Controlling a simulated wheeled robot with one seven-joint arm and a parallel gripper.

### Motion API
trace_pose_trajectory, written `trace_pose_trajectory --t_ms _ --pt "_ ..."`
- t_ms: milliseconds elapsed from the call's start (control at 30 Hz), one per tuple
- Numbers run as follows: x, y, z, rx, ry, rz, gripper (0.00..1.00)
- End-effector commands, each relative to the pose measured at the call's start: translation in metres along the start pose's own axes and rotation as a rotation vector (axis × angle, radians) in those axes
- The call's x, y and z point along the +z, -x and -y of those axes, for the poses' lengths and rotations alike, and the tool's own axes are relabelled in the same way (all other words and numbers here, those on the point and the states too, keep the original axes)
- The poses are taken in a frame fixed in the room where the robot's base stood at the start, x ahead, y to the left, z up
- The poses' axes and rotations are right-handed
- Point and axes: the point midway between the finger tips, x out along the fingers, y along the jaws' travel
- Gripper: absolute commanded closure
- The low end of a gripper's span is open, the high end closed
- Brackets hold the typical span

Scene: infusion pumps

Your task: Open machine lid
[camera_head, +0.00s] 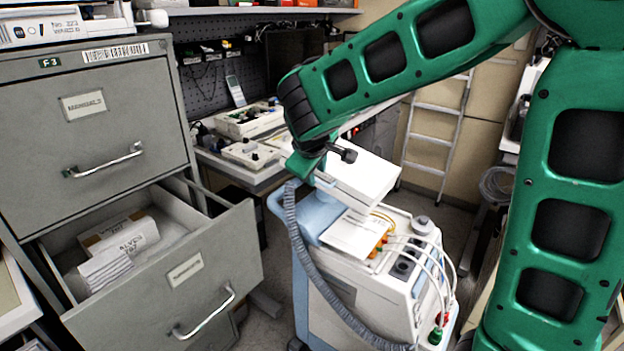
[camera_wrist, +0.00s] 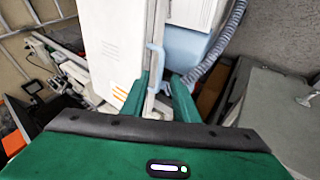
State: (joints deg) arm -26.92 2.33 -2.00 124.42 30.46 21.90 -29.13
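The machine (camera_head: 385,295) is a white and light-blue cart unit with a ribbed grey hose, cables and knobs. Its white lid (camera_head: 365,180) shows as a thick panel above the machine's top; how far it is raised is hard to tell. My gripper (camera_head: 308,170) is at the lid's left edge, partly hidden by my arm. In the wrist view my green fingers (camera_wrist: 160,84) stand apart on either side of the lid's light-blue handle (camera_wrist: 155,60). Room shows beside the handle, and a firm grip is not visible. The white lid also fills the wrist view's upper middle (camera_wrist: 110,40).
A grey filing cabinet (camera_head: 85,130) stands at the left, its lower drawer (camera_head: 190,275) pulled out toward the machine. A bench with equipment (camera_head: 250,120) is behind. A ladder (camera_head: 435,140) leans at the back. A little floor shows between drawer and machine.

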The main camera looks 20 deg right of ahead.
Motion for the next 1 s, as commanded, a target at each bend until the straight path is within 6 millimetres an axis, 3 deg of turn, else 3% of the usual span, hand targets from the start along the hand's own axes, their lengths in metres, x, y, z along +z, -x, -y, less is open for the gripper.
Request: trace_pose_trajectory --t_ms 233,633,733,767,1000 --pt "0.001 -0.029 0.000 0.000 -0.001 0.002 0.73" --pt "0.000 -0.035 0.000 0.000 -0.001 -0.001 0.73" --pt "0.000 -0.035 0.000 0.000 -0.001 -0.001 0.97" --pt "0.000 -0.035 0.000 0.000 -0.001 -0.001 1.00" --pt "0.000 -0.035 0.001 -0.001 0.000 0.000 1.00"
